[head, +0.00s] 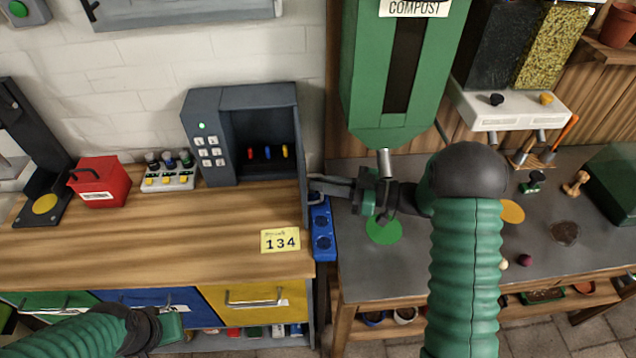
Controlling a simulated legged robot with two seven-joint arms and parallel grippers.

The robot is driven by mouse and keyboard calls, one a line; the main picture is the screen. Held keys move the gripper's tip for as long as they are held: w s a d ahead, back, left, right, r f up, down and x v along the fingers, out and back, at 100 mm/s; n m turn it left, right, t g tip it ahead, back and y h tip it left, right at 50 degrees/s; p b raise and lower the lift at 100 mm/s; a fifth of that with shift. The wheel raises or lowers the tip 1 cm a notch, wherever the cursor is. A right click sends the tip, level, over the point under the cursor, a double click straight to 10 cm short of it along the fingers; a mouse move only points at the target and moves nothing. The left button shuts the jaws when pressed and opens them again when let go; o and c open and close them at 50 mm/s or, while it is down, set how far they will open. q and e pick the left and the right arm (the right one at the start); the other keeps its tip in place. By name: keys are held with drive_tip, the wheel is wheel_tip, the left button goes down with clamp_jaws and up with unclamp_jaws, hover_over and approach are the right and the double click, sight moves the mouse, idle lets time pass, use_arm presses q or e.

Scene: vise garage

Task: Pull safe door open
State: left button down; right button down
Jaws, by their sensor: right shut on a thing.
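The grey safe (212,168) stands at the back right of the wooden bench, with a keypad and a lit green light on its front. Its compartment is open to view and shows small red, blue and yellow items inside. The safe door (304,200) stands swung out at the right side, seen nearly edge-on. My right gripper (335,188) is beside the door's outer face, shut on what looks like its handle; the grip itself is partly hidden. My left gripper (172,326) is low in front of the drawers, away from the safe; its fingers are unclear.
A note reading 134 (280,240) lies on the wooden bench (150,240). A red box (100,182) and a button rack (168,178) stand left of the safe. A blue socket block (322,230) is below my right gripper. A green compost dispenser (400,80) hangs above the grey table.

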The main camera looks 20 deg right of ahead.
drive_tip(key=shift+w+r, duration=0.1)
drive_tip(key=shift+r, duration=0.05)
drive_tip(key=c, duration=1.5)
unclamp_jaws()
drive_tip(key=shift+w+a, duration=0.1)
drive_tip(key=shift+a, duration=0.15)
drive_tip(key=shift+d, duration=0.2)
drive_tip(key=shift+s+d, duration=0.2)
drive_tip(key=shift+d, duration=0.05)
drive_tip(key=v, duration=0.5)
drive_tip(key=b+v, duration=0.1)
drive_tip(key=v, duration=0.5)
drive_tip(key=b+v, duration=0.1)
drive_tip(key=v, duration=0.4)
drive_tip(key=shift+d+f, duration=0.2)
drive_tip(key=shift+f, duration=0.05)
drive_tip(key=shift+a, duration=0.1)
